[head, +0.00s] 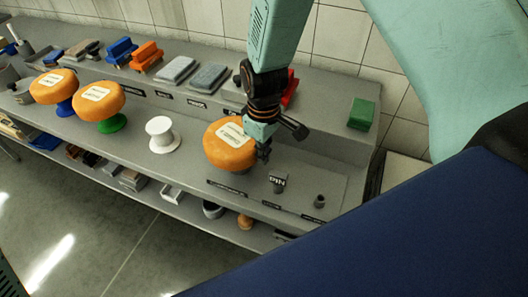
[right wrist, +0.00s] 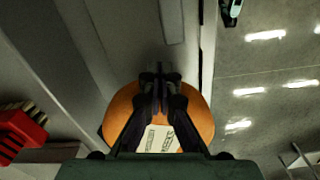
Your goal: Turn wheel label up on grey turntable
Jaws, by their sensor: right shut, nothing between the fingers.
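An orange cheese wheel (head: 225,157) with a pale label (head: 236,135) facing up sits on the bench right of centre. My right gripper (head: 264,152) is at the wheel's right side, shut and empty. In the right wrist view the shut fingers (right wrist: 160,80) are in front of the orange wheel (right wrist: 203,118), and its label (right wrist: 158,140) shows between them. I cannot tell whether they touch the wheel. My left gripper is not in view.
Two labelled wheels stand at left, on a blue stand (head: 66,108) and a green stand (head: 112,124). A white stand (head: 163,134) is empty. Brushes, pads and a green block (head: 361,114) line the back ledge. A small grey stamp-like piece (head: 278,182) stands near the wheel.

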